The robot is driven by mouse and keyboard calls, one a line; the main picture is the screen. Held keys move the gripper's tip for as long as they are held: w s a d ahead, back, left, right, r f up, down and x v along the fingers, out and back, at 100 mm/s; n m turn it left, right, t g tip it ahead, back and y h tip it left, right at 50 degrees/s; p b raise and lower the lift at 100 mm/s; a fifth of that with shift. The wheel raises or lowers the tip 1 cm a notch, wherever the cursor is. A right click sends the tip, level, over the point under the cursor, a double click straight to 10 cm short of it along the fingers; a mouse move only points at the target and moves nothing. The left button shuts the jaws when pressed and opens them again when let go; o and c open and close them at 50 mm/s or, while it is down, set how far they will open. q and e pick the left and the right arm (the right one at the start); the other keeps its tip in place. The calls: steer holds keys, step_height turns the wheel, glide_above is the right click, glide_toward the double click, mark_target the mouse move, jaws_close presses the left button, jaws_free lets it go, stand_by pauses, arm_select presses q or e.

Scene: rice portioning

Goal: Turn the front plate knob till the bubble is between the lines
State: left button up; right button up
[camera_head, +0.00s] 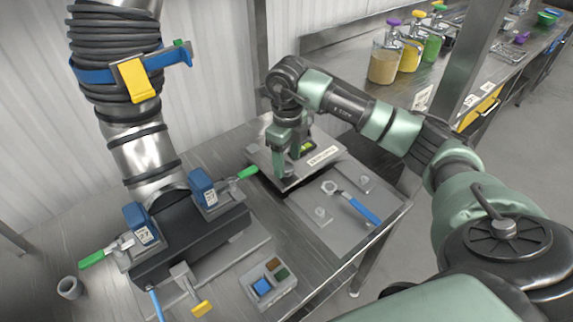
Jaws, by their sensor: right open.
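The plate (262,156) is a grey metal slab at the back of the bench, with a white label (322,156) on its front edge. A small yellow-green vial (307,146) sits on it; the bubble and lines are too small to make out. My right gripper (281,173) points down over the left part of the plate, just left of the vial. It is open. I cannot tell whether its fingers are around a knob, as the gripper hides that spot. My left gripper is not in view.
A blue-handled wrench (358,206) lies on the lower grey panel in front. A dark manifold (190,245) with green-handled valves stands at left under a large hose (117,60). A button box (268,286) sits at the front. Jars (384,66) stand on a far counter.

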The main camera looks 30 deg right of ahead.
mark_target(286, 167)
step_height(286, 167, down, 3)
steer(key=shift+w+f, duration=0.1)
steer(key=shift+w, duration=0.05)
jaws_close()
steer(key=shift+m, duration=0.3)
steer(key=shift+m, duration=0.8)
steer(key=shift+m+b, duration=0.4)
steer(key=shift+m, duration=1.4)
